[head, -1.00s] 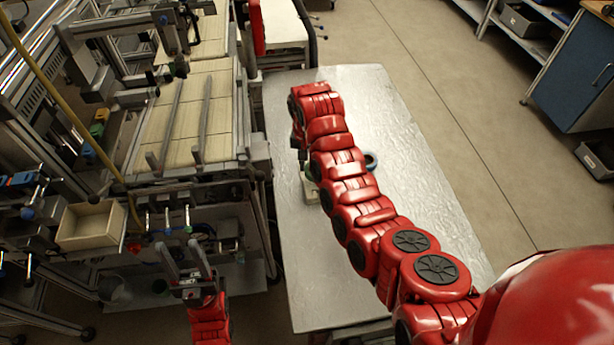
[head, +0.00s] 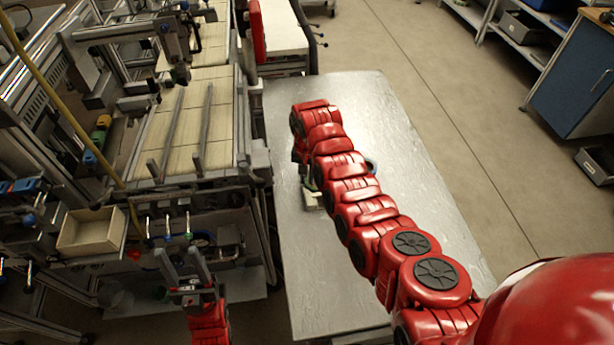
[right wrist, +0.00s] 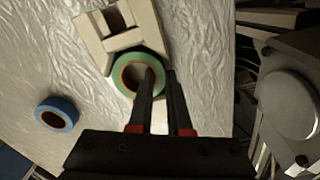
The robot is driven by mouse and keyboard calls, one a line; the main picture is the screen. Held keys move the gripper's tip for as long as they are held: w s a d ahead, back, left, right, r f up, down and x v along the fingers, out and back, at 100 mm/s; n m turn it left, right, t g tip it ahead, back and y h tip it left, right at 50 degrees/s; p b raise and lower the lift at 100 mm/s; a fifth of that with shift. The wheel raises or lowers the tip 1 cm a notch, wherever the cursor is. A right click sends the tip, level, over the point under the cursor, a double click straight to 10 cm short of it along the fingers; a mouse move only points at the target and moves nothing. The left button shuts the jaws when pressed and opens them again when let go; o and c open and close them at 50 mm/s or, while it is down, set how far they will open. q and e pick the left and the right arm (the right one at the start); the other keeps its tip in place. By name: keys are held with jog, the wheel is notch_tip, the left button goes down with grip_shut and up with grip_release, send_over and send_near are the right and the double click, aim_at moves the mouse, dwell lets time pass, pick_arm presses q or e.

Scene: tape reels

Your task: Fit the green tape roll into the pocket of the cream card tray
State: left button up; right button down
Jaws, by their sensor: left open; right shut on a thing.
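The green tape roll (right wrist: 118,79) is in my right gripper (right wrist: 161,76), with one finger inside its hole and one outside its rim. In the right wrist view the roll overlaps the near edge of the cream card tray (right wrist: 92,34), beside its dark square pocket. I cannot tell whether the roll touches the tray. In the head view the tray (head: 311,200) shows partly beside my right arm, which hides most of the right gripper and roll. My left gripper (head: 183,255) is open and empty, off the table's left side.
A blue tape roll (right wrist: 44,116) lies flat on the silvery table (head: 425,215), apart from the tray; it is partly hidden behind my right arm in the head view (head: 371,165). Machinery with an open wooden box (head: 90,232) stands left. Most of the table is clear.

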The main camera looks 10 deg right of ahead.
aim_at(307, 179)
jog(key=c, duration=0.9)
grip_release()
jog(key=shift+o, duration=0.2)
jog(key=shift+r, duration=0.15)
notch_tip(307, 179, up, 5)
jog(key=shift+w+f+b, duration=0.1)
jog(key=shift+b, duration=0.45)
notch_tip(307, 179, up, 8)
jog(key=p, duration=0.3)
jog(key=shift+f, duration=0.25)
